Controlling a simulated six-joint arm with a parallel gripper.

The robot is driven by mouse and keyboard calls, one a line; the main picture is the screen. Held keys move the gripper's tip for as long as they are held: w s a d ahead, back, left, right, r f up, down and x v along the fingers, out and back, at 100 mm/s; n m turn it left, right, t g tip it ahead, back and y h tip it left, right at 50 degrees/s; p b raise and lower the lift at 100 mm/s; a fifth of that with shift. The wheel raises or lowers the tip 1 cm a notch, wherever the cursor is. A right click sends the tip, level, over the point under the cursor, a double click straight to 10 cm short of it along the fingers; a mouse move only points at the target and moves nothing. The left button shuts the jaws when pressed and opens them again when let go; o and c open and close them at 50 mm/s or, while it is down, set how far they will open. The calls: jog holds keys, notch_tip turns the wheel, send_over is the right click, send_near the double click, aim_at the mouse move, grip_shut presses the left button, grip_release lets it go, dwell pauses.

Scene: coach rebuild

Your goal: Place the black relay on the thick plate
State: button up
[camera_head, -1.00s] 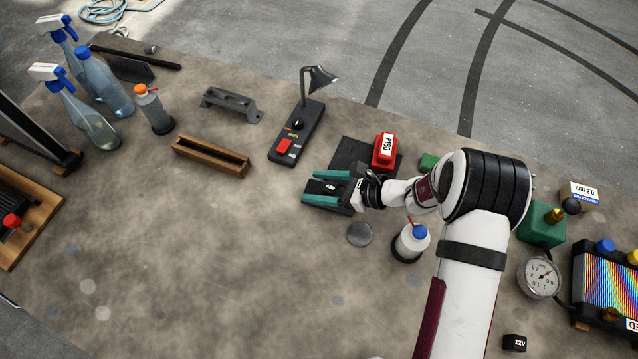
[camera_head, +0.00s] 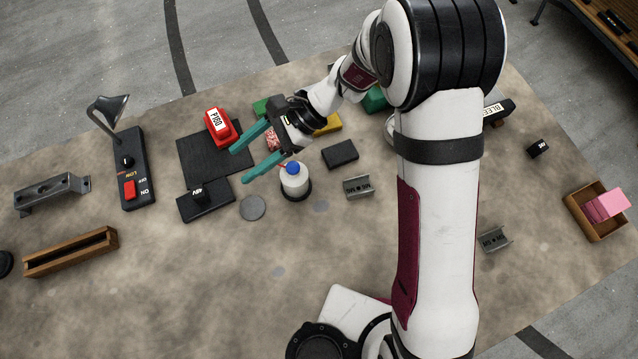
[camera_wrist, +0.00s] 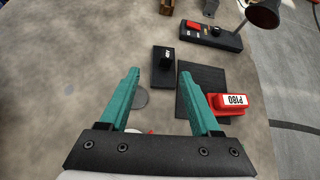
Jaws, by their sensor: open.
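A small black relay (camera_head: 199,194) with a white label stands on a thick black plate (camera_head: 218,207) near the left-middle of the table. The wrist view shows the relay (camera_wrist: 166,62) on the plate (camera_wrist: 160,83) too, beyond my fingertips. My gripper (camera_head: 241,165) is open and empty, with teal fingers spread, up and to the right of the relay and apart from it. In the wrist view my gripper (camera_wrist: 158,75) has nothing held between its fingers. Another black block (camera_head: 538,148), with a faint label, lies far right.
A flat black sheet (camera_head: 196,165) carries a red P180 block (camera_head: 217,127) beside the plate. A blue-capped bottle (camera_head: 295,181) and a grey disc (camera_head: 252,207) are close to my gripper. A lamp switch box (camera_head: 130,180) stands left.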

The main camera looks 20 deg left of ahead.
jog(key=d+r+n+t+h, duration=0.25)
jog(key=d+r, duration=0.55)
jog(key=d, duration=0.5)
jog(key=s+d+r+t+h, duration=0.1)
jog(key=s+d+t+h, duration=0.1)
jog(key=d, duration=0.6)
jog(key=s+d+t+h, duration=0.1)
jog(key=s+d+t, duration=0.2)
jog(key=d, duration=0.6)
jog(key=shift+s+d+r+h, duration=0.15)
jog(key=shift+s+r+h, duration=0.2)
jog(key=shift+s, duration=0.75)
